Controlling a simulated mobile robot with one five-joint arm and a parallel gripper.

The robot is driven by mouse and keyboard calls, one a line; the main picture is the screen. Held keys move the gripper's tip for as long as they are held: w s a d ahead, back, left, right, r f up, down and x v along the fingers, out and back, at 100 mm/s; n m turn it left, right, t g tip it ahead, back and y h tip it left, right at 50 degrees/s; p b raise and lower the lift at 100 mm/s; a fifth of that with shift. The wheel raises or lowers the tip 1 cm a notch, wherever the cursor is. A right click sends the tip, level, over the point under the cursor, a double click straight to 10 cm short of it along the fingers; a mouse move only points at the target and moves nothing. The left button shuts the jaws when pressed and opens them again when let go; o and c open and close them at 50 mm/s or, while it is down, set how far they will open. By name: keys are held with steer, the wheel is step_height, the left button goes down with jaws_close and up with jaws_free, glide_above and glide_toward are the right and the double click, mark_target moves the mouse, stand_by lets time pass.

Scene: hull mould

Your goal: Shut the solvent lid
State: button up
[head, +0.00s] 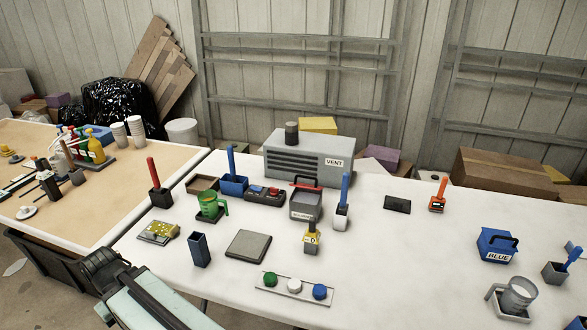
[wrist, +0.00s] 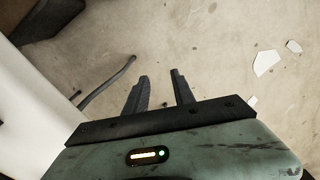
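The solvent box (head: 304,212) is a small grey container with a label on its front, standing near the middle of the white table in the head view. Its lid (head: 306,183), with red on it, appears raised at the back of the box; the exact angle is too small to tell. My gripper (wrist: 160,90) shows in the wrist view with its two dark fingers apart and nothing between them. It points down over bare floor, away from the box. In the head view only my arm shows at the bottom left; the fingertips are not visible there.
The white table (head: 395,265) has a grey vent unit (head: 310,160) behind the box. Button strip (head: 294,288) lies near the front edge.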

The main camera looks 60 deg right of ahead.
step_height(320, 180, up, 23)
steer(key=w+d+p, duration=0.2)
steer(key=p, duration=2.1)
steer(key=w+d+r+p, duration=0.2)
steer(key=d+r+p, duration=0.5)
steer(key=s+d+n, duration=0.1)
steer(key=s+d, duration=0.2)
steer(key=d, duration=1.1)
steer(key=s+d+n, duration=0.1)
steer(key=s+d, duration=0.1)
steer(key=d, duration=1.2)
steer(key=s+d+n, duration=0.1)
steer(key=s+d, duration=0.7)
steer(key=d, duration=0.3)
steer(key=s+d, duration=0.9)
steer(key=d, duration=0.2)
steer(key=shift+h, duration=0.3)
steer(key=f+b, duration=0.7)
steer(key=shift+w+d+f, duration=0.15)
steer(key=shift+d+f, duration=0.1)
steer(key=shift+d, duration=0.05)
steer(key=shift+r, duration=0.1)
